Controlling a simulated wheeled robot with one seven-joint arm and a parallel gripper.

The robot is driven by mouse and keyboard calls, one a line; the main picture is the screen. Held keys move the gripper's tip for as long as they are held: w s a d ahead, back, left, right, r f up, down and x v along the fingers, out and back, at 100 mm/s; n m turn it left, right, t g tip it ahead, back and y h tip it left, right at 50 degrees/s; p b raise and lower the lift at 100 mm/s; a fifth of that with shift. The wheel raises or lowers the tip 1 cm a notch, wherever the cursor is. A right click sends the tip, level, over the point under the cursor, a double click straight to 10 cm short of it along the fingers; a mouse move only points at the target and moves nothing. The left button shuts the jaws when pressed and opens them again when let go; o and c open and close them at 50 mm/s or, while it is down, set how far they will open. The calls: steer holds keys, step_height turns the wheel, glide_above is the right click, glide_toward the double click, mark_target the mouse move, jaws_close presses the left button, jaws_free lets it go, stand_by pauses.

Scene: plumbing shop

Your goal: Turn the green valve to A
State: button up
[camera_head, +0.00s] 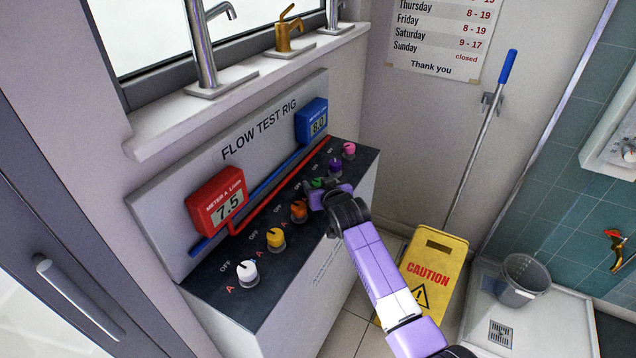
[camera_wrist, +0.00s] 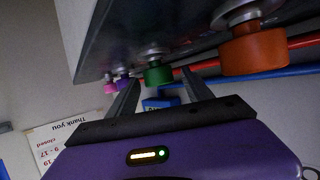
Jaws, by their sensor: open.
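The green valve (camera_head: 316,183) is a round knob on the dark top of the flow test rig, between the orange and purple knobs. My gripper (camera_head: 325,193) is right at it and partly covers it in the head view. In the wrist view the green valve (camera_wrist: 157,75) appears between the two open fingers of my gripper (camera_wrist: 161,80), near their tips. Whether the fingers touch it cannot be told. The green valve's pointer and its A mark are hidden by my gripper and arm.
The orange knob (camera_head: 299,211) stands close on one side and the purple knob (camera_head: 335,166) on the other. Yellow (camera_head: 275,239), white (camera_head: 248,273) and pink (camera_head: 348,150) knobs share the row. Red meter A (camera_head: 216,200) reads 7.5; the blue meter (camera_head: 312,121) reads 8.0. A caution sign (camera_head: 436,262) stands nearby.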

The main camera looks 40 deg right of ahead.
steer(key=shift+w+d+f, duration=0.25)
steer(key=shift+w, duration=0.25)
steer(key=shift+c, duration=0.2)
jaws_close()
